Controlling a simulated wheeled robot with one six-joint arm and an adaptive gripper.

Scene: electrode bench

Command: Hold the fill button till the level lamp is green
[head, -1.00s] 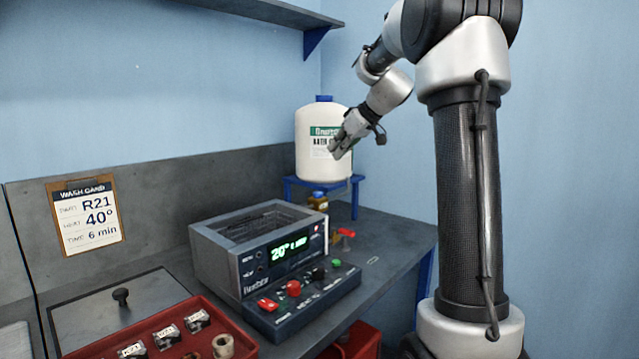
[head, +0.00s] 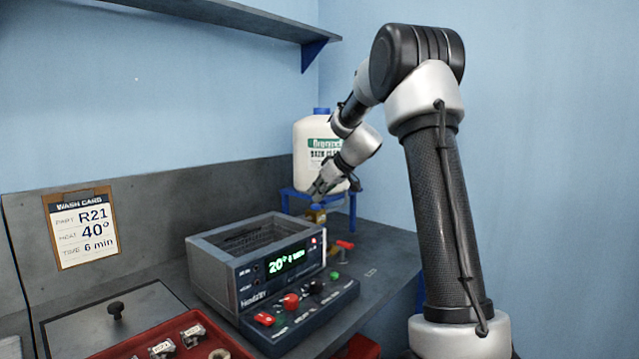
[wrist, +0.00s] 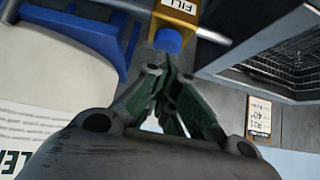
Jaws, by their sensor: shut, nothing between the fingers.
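The fill button is a blue round cap (wrist: 168,41) on a yellow block (wrist: 178,10) marked FILL in the wrist view. In the head view the yellow block (head: 317,215) sits below the jug, behind the bath. My gripper (wrist: 166,72) is shut and empty, its fingertips close to the blue cap; whether they touch it I cannot tell. In the head view my gripper (head: 318,190) is just above the block. The wash bath (head: 262,270) has a green display and a small red light (head: 313,240) at the panel's upper right; its label is unreadable.
A white jug (head: 310,140) stands on a blue stand (head: 352,205) beside my gripper. A red-handled tap (head: 345,245) is right of the bath. A control box with several knobs (head: 305,310) lies in front. A wall shelf (head: 240,15) is above.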

